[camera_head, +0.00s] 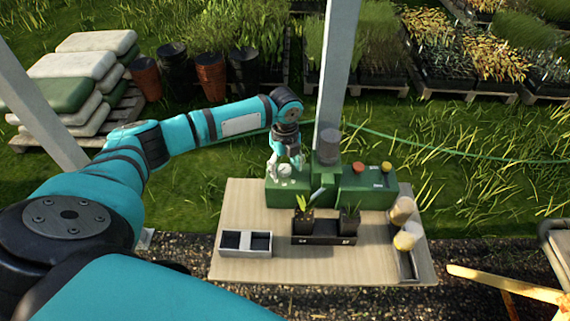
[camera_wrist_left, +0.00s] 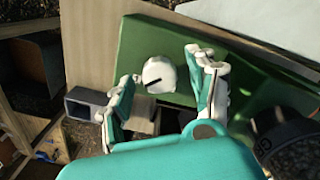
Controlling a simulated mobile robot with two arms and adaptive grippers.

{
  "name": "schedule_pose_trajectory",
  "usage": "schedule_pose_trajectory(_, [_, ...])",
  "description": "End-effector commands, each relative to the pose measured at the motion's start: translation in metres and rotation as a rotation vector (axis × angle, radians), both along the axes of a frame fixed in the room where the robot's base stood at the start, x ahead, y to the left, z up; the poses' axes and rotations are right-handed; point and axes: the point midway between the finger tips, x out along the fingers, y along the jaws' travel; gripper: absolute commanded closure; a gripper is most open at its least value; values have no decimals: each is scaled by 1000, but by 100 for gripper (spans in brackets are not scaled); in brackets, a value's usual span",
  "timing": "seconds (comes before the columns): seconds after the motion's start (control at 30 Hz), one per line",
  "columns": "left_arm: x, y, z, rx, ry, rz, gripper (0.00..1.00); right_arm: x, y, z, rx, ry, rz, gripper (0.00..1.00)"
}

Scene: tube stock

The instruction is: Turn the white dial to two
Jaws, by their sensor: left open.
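The white dial (camera_wrist_left: 159,75) sits on the green panel of the machine (camera_wrist_left: 195,36) and carries a dark pointer line. It also shows in the head view (camera_head: 284,170), low on the left part of the green machine (camera_head: 340,192). My left gripper (camera_wrist_left: 160,88) is open, with one finger on each side of the dial in the left wrist view. Whether the fingers touch the dial cannot be told. In the head view my left gripper (camera_head: 285,162) hangs over the dial from above. No number marks around the dial are legible. My right gripper is not in view.
The machine stands at the back of a wooden table (camera_head: 250,205). It has a red button (camera_head: 358,167), a yellow button (camera_head: 386,166) and a dark cylinder (camera_head: 330,145). Potted seedlings (camera_head: 303,220), a divided tray (camera_head: 246,243) and pale round-topped items (camera_head: 405,240) stand in front.

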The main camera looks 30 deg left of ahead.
Motion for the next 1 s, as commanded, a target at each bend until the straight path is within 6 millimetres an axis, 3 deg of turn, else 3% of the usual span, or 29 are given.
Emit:
schedule_pose_trajectory(0.1, [0,0,-2,0,0,-1,41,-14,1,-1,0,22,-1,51])
schedule_pose_trajectory(0.27, [0,0,-2,0,1,0,42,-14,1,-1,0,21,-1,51])
schedule_pose_trajectory(0.67, [0,0,-1,1,0,0,95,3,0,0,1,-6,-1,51])
schedule_pose_trajectory(1.0, [0,0,0,1,3,47,96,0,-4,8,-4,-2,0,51])
